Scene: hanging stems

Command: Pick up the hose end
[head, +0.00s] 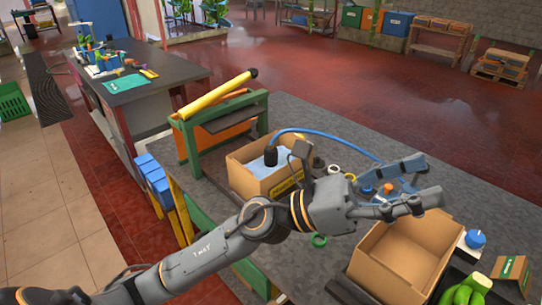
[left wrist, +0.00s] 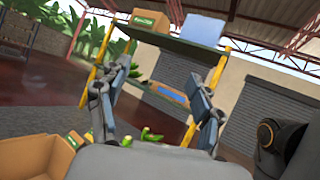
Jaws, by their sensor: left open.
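A blue hose (head: 325,137) arcs over the dark worktop. Its black hose end (head: 271,156) points down at the open cardboard box (head: 243,178) with light-blue contents; I cannot tell whether it touches them. The hose's other end runs behind my left gripper. My left gripper (head: 431,178) is open above the worktop, well to the right of the black end, with its fingers pointing right. In the left wrist view the open left gripper (left wrist: 174,92) has nothing between its fingers, and the hose does not show. My right gripper is not in view.
An empty cardboard box (head: 402,262) stands below and right of the left gripper. Green bananas (head: 466,290) lie at the front right. A green rack with a yellow roll (head: 213,97) stands behind the hose's box. A green tape ring (head: 318,240) lies under my arm.

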